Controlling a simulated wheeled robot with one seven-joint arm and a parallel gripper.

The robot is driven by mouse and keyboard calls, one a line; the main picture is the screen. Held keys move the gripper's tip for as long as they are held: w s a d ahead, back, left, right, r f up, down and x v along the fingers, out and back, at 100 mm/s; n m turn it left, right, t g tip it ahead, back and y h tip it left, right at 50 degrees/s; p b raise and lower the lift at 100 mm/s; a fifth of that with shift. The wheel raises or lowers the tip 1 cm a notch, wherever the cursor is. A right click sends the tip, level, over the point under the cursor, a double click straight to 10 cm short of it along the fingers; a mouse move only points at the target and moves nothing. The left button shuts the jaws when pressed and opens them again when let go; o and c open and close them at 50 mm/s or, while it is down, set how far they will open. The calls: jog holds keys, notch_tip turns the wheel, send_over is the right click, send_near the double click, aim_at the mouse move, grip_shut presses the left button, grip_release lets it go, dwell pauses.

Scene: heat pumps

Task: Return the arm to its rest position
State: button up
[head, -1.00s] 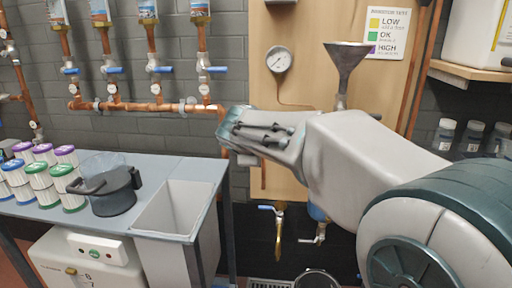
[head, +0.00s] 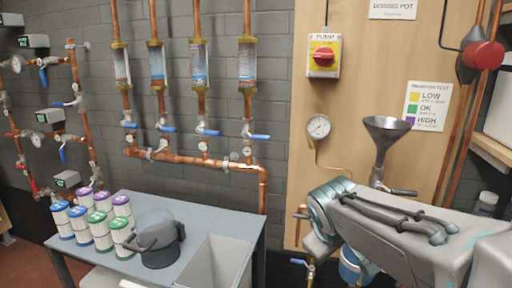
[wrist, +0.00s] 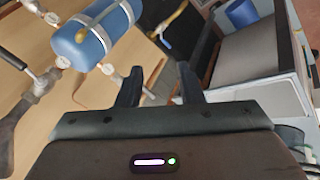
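My gripper (wrist: 160,84) shows in the wrist view with its two dark fingers apart and nothing between them. In the head view my arm reaches in from the lower right, and its links hide the gripper. In the wrist view a blue cylinder (wrist: 98,36) with metal bands lies beyond the fingers at upper left. It appears as a blue vessel (head: 350,266) beside my arm in the head view, partly hidden.
A funnel (head: 386,130) and a gauge (head: 318,127) stand close behind my arm. Copper pipes (head: 200,160) run along the brick wall.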

jog(key=s+a+r+m+g+y+p, duration=0.1)
jog(key=s+r+m+g+y+p, duration=0.1)
jog(key=s+m+p, duration=0.4)
jog(key=s+r+g+p, duration=0.1)
jog(key=s+p, duration=0.2)
jog(key=s, duration=0.4)
jog(key=shift+s+r+m, duration=0.35)
jog(key=shift+s+m, duration=0.05)
jog(key=shift+o, duration=0.4)
jog(key=shift+a, duration=0.1)
